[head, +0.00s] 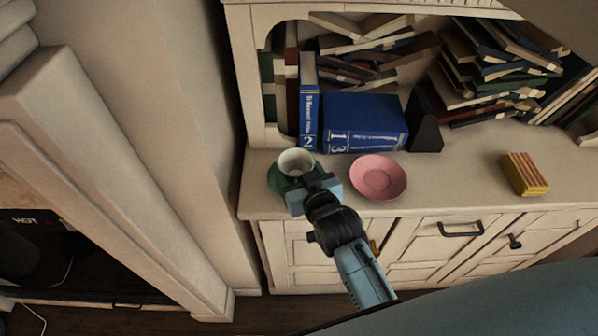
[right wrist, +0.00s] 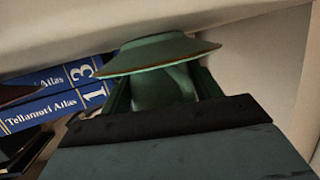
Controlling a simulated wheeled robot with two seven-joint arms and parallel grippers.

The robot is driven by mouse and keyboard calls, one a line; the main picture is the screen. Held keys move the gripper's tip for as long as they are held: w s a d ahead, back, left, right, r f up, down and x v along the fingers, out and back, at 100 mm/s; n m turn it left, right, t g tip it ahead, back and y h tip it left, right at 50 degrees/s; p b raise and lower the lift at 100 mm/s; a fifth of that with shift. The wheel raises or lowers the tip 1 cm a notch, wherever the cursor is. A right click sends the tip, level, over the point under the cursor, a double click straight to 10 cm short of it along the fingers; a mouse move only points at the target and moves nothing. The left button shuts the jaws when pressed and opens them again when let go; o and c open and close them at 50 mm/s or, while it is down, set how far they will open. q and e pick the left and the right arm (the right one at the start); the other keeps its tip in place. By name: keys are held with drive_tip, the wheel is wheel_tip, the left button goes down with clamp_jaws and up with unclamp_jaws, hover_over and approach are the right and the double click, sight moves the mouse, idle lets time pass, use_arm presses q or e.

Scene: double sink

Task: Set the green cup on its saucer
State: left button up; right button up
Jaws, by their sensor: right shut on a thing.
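The green cup (head: 297,161), pale inside, is upright at the left end of the cabinet top. Its green saucer (head: 278,181) lies directly under it and is partly hidden by my gripper. My right gripper (head: 306,181) is shut on the cup from the front. The right wrist view, which is upside down, shows the cup (right wrist: 150,90) with its handle between the fingers and the saucer (right wrist: 150,55) against its base. I see no clear gap between cup and saucer, but cannot tell if the cup's weight rests there. My left gripper is not in view.
A pink saucer (head: 378,177) lies just right of the cup. Blue atlas books (head: 364,122) and a dark bookend (head: 423,122) stand behind. A yellow-and-red striped box (head: 524,174) sits farther right, with clear top between. A wall edge rises at left.

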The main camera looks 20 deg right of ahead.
drive_tip(key=shift+f, duration=0.15)
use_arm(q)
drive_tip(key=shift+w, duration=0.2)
use_arm(e)
drive_tip(key=o, duration=1)
drive_tip(key=shift+o, duration=0.2)
drive_tip(key=shift+r, duration=0.2)
drive_tip(key=shift+s+r, duration=0.2)
drive_tip(key=shift+s, duration=0.1)
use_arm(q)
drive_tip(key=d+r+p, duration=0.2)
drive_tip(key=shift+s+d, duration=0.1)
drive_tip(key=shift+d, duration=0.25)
use_arm(e)
drive_tip(key=a+v, duration=0.1)
drive_tip(key=v, duration=1)
drive_tip(key=shift+s+d, duration=0.2)
drive_tip(key=shift+d, duration=0.3)
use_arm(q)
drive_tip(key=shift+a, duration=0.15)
